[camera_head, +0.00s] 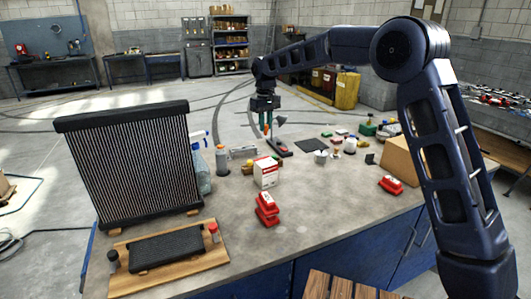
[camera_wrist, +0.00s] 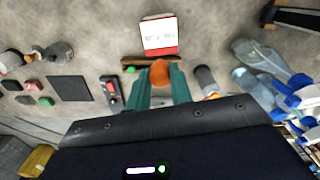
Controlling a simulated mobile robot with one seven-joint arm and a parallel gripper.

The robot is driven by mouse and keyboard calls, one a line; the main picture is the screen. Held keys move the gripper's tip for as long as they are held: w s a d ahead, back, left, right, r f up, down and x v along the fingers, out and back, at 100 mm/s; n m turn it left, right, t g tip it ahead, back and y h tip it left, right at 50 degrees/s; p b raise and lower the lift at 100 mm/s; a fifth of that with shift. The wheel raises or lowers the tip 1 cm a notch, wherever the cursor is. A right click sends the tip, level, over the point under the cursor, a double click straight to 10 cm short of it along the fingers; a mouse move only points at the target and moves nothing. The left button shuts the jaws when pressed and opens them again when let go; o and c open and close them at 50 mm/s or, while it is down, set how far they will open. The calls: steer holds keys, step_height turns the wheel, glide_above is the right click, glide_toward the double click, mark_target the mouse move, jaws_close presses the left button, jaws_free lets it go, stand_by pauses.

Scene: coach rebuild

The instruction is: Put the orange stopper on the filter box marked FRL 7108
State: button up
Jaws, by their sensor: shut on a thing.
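In the wrist view the orange stopper (camera_wrist: 161,73) sits between the teal fingertips of my gripper (camera_wrist: 161,84), which is shut on it. In the head view my gripper (camera_head: 267,128) hangs above the far part of the table, with a bit of orange at its tips. The box's print is too small to read.
A grey bottle (camera_head: 222,161) and a clear spray bottle (camera_head: 203,172) stand left of the box. A large radiator (camera_head: 135,160) stands at left. A black mat (camera_head: 312,145) and small parts lie at right. Bare tabletop lies right of the box.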

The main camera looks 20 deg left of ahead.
step_height(320, 180, down, 12)
steer(key=shift+f, duration=0.1)
stand_by(0.5)
steer(key=shift+f, duration=0.1)
steer(key=o, duration=0.9)
step_height(320, 180, up, 12)
steer(key=shift+r, duration=0.15)
